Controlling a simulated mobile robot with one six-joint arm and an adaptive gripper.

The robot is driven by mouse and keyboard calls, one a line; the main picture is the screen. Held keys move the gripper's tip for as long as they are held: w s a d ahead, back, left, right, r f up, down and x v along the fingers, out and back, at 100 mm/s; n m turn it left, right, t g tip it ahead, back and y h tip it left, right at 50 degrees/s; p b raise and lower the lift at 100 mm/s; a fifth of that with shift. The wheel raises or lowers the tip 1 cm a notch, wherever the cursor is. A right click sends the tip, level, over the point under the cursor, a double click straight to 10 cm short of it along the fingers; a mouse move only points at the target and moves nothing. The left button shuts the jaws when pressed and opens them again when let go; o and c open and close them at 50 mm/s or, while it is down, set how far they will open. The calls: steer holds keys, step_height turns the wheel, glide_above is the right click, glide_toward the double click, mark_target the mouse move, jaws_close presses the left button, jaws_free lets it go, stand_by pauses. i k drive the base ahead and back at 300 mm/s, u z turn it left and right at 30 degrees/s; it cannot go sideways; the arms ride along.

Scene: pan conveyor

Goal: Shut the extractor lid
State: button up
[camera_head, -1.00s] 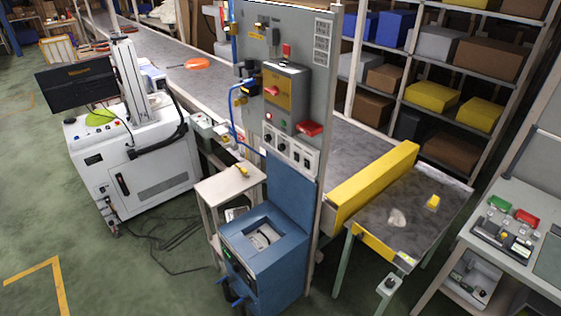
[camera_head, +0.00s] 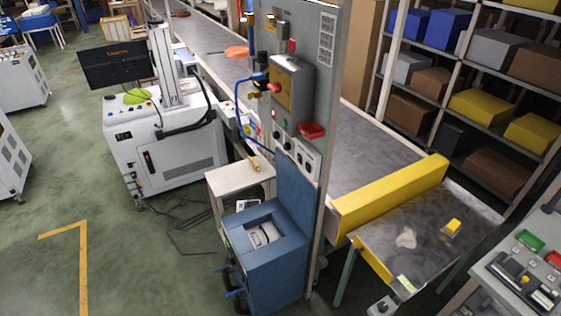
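The blue extractor (camera_head: 283,269) stands on the floor at the lower middle, in front of the grey control panel. Its top has a square opening with a whitish part inside. The blue extractor lid (camera_head: 294,192) stands raised along the back edge, close against the panel, so the extractor is open. Blue handles or hoses show low on its left side. My gripper is not in view.
The grey control panel (camera_head: 325,85) rises behind the extractor. A small pale table (camera_head: 228,180) stands at its left. A white machine with a monitor (camera_head: 167,150) is farther left. The conveyor (camera_head: 372,162) runs behind. Green floor is open at the lower left.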

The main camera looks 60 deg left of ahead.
mark_target(297, 193)
steer(key=u, duration=0.25)
steer(key=i, duration=0.55)
steer(key=u, duration=0.95)
steer(key=i, duration=0.85)
steer(key=u, duration=0.5)
steer(key=k, duration=0.95)
steer(key=u, duration=0.15)
steer(key=i, duration=0.6)
steer(key=u, duration=0.05)
